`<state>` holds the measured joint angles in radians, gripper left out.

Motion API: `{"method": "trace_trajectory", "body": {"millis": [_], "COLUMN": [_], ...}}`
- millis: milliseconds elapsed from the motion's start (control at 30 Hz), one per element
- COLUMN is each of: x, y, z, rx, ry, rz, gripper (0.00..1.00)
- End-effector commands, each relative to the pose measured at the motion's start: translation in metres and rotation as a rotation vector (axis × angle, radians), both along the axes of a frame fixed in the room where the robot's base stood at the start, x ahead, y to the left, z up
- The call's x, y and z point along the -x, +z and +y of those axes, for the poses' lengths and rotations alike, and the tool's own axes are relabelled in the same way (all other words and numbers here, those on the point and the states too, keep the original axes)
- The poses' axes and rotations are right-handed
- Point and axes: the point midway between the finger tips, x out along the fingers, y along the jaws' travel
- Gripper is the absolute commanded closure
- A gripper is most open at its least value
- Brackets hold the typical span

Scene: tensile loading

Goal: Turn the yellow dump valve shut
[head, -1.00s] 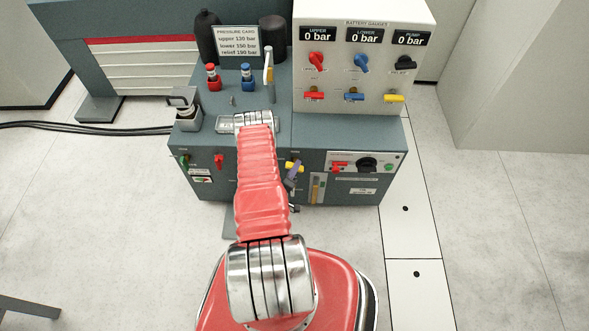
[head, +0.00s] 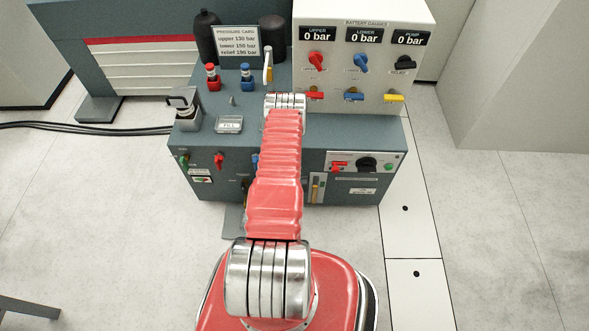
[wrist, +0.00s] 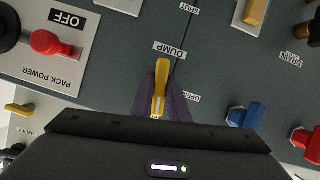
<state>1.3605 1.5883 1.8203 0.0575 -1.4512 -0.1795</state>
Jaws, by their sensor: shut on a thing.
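The yellow dump valve handle (wrist: 160,80) is in the middle of the wrist view, just below the DUMP label (wrist: 170,49). It runs nearly up and down in the picture. The SHUT label (wrist: 190,8) is at the top edge, and the OPEN label (wrist: 190,97) is right of the fingers, partly covered. My gripper (wrist: 161,100) has its dark purple fingers shut on the handle, whose upper end sticks out past them. In the head view my red arm hides both the gripper and the dump valve.
In the wrist view the red pack power switch (wrist: 52,43) is at left, and a blue handle (wrist: 246,115) and red handle (wrist: 303,138) are at right. In the head view the gauge panel (head: 363,85) stands at the back right. Floor at right is clear.

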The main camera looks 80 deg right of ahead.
Motion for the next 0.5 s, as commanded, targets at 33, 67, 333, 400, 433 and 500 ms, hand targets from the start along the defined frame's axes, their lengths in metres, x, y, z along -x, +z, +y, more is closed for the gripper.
{"method": "trace_trajectory", "body": {"millis": [33,67,333,400,433,500], "x": [0.0036,0.0033,0.0031,0.0030,0.0030,0.0031], "y": [-0.0013,-0.0014,-0.0015,-0.0015,-0.0015,-0.0015], "z": [0.0010,0.0010,0.0011,0.0011,0.0011,0.0012], "rx": [-0.011,-0.016,-0.040,-0.042,-0.044,-0.045], "ry": [-0.007,-0.007,-0.008,-0.008,-0.007,-0.007], "rz": [-0.029,-0.048,-0.158,-0.171,-0.175,-0.179], "gripper": [1.00,1.00,1.00,1.00,1.00,1.00]}}
